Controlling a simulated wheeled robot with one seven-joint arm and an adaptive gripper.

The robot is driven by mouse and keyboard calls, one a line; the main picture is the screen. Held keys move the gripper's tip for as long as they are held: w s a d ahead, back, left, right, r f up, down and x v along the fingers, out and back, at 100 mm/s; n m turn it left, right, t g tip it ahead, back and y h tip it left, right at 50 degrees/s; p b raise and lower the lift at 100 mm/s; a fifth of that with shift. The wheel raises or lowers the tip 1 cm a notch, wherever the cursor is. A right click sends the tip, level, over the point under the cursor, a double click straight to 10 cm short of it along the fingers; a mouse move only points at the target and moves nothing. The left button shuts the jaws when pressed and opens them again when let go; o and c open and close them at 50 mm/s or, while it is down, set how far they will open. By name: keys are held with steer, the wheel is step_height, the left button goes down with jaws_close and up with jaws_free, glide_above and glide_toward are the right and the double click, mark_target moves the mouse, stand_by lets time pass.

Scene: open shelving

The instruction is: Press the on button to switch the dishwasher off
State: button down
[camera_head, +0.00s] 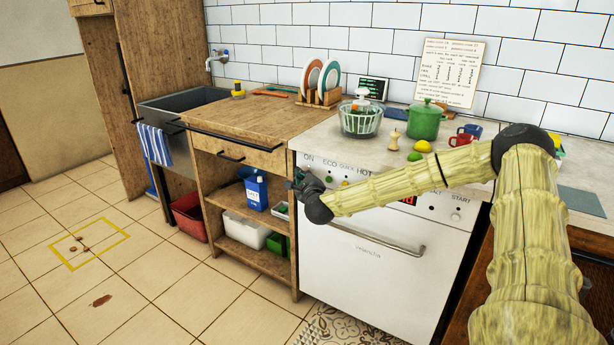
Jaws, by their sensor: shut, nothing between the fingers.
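The white dishwasher (358,262) stands under the counter, its door shut, with a bar handle across the front. Its top panel carries the labels ON, ECO, QUICK, HOT and START, with a red-lit display partly behind my arm. The ON label (308,158) is at the panel's left end. The button under it is too small and too close to my gripper to make out clearly. My gripper (296,184) is shut and empty, in front of the panel's left end just below the ON label. I cannot tell whether it touches the panel.
A wooden shelf unit (217,180) with boxes stands left of the dishwasher. The counter above holds a green pot (425,121), a striped bowl (360,120), mugs and fruit. A red bin (190,217) sits by the sink. The tiled floor in front is mostly clear.

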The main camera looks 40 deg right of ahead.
steer(key=shift+d, duration=0.2)
steer(key=shift+a, duration=0.15)
stand_by(0.4)
steer(key=shift+s+a, duration=0.3)
steer(key=shift+a, duration=0.4)
steer(key=shift+s+a+b, duration=0.2)
steer(key=shift+s+a, duration=0.1)
steer(key=shift+a, duration=0.45)
steer(key=shift+s+a+b, duration=0.2)
steer(key=shift+s+a, duration=0.15)
steer(key=shift+a, duration=0.45)
steer(key=shift+s+a+b, duration=0.2)
steer(key=shift+s+a, duration=0.1)
steer(key=shift+a, duration=0.45)
